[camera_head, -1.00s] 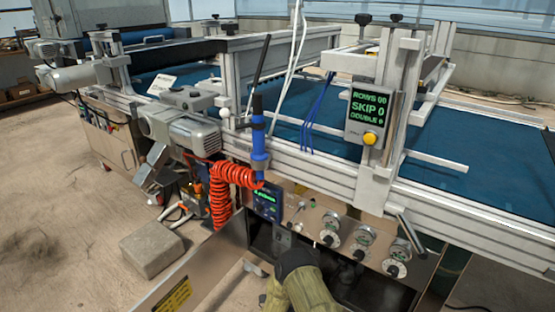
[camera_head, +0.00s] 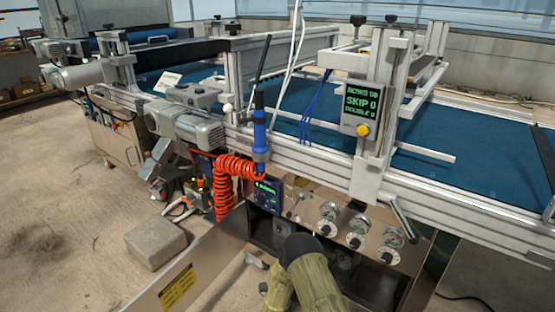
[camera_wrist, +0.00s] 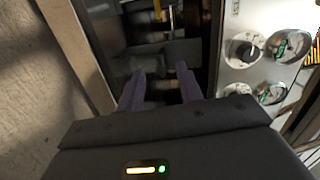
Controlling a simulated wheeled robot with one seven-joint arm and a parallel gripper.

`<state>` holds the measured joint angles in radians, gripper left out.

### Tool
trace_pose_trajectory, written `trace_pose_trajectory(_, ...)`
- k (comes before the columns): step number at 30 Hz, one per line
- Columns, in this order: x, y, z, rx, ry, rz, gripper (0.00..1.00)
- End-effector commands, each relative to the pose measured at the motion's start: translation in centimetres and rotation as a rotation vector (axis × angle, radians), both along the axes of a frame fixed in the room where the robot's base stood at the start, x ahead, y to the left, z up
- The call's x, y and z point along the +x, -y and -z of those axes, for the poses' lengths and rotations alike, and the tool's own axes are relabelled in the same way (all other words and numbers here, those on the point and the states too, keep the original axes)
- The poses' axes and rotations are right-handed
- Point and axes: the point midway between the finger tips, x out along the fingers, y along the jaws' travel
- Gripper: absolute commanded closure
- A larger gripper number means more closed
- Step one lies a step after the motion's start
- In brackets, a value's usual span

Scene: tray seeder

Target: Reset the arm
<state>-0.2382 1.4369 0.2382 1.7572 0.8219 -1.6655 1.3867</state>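My gripper (camera_wrist: 160,78) is open in the wrist view, with two purple-grey fingers apart and nothing between them. It points at the dark open cabinet bay (camera_wrist: 150,30) under the seeder machine. In the head view my gripper (camera_head: 300,244) is a dark shape at the end of my olive-sleeved arm, in front of the lower cabinet. Its fingers are hidden there by the arm and wrist. The dial panel (camera_head: 310,205) is just above and right of it, and dials (camera_wrist: 243,49) show right of the fingers in the wrist view.
A small blue-framed display (camera_head: 267,194) and a coiled orange hose (camera_head: 222,188) are left of my arm. An open cabinet door (camera_head: 190,278) with a yellow label stands at lower left. A concrete block (camera_head: 155,243) lies on the floor. A ROWS/SKIP display (camera_head: 360,108) is above.

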Motion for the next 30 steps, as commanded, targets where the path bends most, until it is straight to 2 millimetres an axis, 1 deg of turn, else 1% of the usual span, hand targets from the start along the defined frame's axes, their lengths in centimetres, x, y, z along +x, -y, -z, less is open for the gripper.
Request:
trace_pose_trajectory(1,0.5,0.0,-0.9,-0.001,-0.017,-0.015,0.64)
trace_pose_trajectory(5,1.7,-0.3,-2.6,-0.012,-0.083,-0.068,0.64)
trace_pose_trajectory(8,2.7,-0.5,-4.5,-0.027,-0.15,-0.124,0.64)
trace_pose_trajectory(13,4.0,-1.0,-9.0,-0.089,-0.304,-0.271,0.64)
trace_pose_trajectory(17,3.8,-1.1,-12.3,-0.159,-0.425,-0.396,0.64)
trace_pose_trajectory(18,3.6,-1.1,-13.3,-0.184,-0.461,-0.435,0.64)
trace_pose_trajectory(20,3.1,-1.1,-14.8,-0.222,-0.516,-0.494,0.64)
trace_pose_trajectory(23,1.8,-0.9,-17.3,-0.293,-0.605,-0.593,0.64)
trace_pose_trajectory(26,0.0,-0.5,-19.6,-0.368,-0.691,-0.692,0.64)
trace_pose_trajectory(29,-2.2,0.1,-21.8,-0.447,-0.778,-0.791,0.64)
trace_pose_trajectory(30,-3.3,0.4,-22.6,-0.48,-0.813,-0.831,0.64)
